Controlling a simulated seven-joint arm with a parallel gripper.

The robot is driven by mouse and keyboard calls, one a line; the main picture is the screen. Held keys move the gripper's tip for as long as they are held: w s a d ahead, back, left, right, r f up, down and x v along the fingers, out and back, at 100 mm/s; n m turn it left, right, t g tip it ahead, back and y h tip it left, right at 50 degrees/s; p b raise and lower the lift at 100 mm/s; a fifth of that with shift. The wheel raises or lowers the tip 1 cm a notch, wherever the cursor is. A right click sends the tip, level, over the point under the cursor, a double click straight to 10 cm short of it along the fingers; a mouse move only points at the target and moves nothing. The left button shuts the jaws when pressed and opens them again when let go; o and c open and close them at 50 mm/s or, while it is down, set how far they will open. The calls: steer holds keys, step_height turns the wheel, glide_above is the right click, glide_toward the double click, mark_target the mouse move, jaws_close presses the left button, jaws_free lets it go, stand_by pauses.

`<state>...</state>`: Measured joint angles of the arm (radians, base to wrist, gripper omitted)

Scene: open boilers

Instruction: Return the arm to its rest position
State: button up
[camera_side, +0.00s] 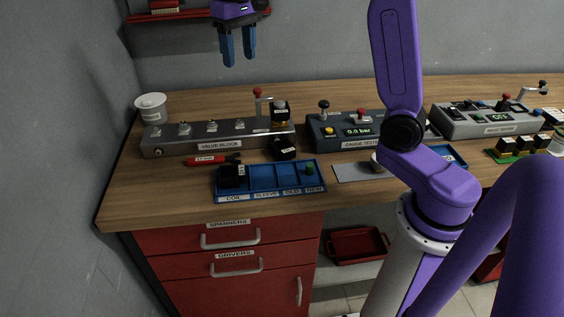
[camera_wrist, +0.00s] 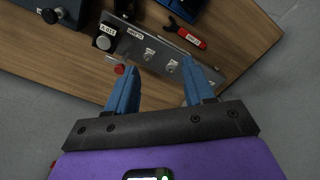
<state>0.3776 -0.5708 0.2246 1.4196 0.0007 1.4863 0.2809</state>
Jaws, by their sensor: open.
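My gripper (camera_side: 238,50) is at the top of the side view, well above the back of the wooden bench (camera_side: 185,98). Its two blue fingers point down and are apart, with nothing between them. In the wrist view my gripper (camera_wrist: 158,92) also shows open and empty, with the bench and the valve block (camera_wrist: 170,58) beyond the fingers. The grey valve block (camera_side: 215,139) stands on the bench below the gripper in the side view, with several fittings on top and a black-bodied part at its right end.
A blue tray (camera_side: 268,188) with labelled compartments holds a black block and a green-topped part. A red-handled tool (camera_side: 205,160) lies beside it. A gauge tester (camera_side: 345,132) and another control box (camera_side: 483,121) stand to the right. A white cup (camera_side: 151,107) is at left. A red shelf (camera_side: 180,14) is behind the gripper.

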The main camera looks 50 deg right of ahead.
steer(key=s+a+f+n, duration=0.2)
steer(key=s+f+n, duration=0.1)
steer(key=s, duration=0.4)
steer(key=s+a+f+n, duration=0.2)
steer(key=s+f+n, duration=0.1)
steer(key=s, duration=0.5)
steer(key=s+a+f+n, duration=0.3)
steer(key=s+n, duration=0.1)
steer(key=s, duration=0.3)
steer(key=s+d+f+n, duration=0.3)
steer(key=s+f, duration=0.1)
steer(key=s, duration=0.5)
steer(key=shift+s+d+f+n, duration=0.3)
steer(key=shift+s+d, duration=0.05)
steer(key=shift+s, duration=0.05)
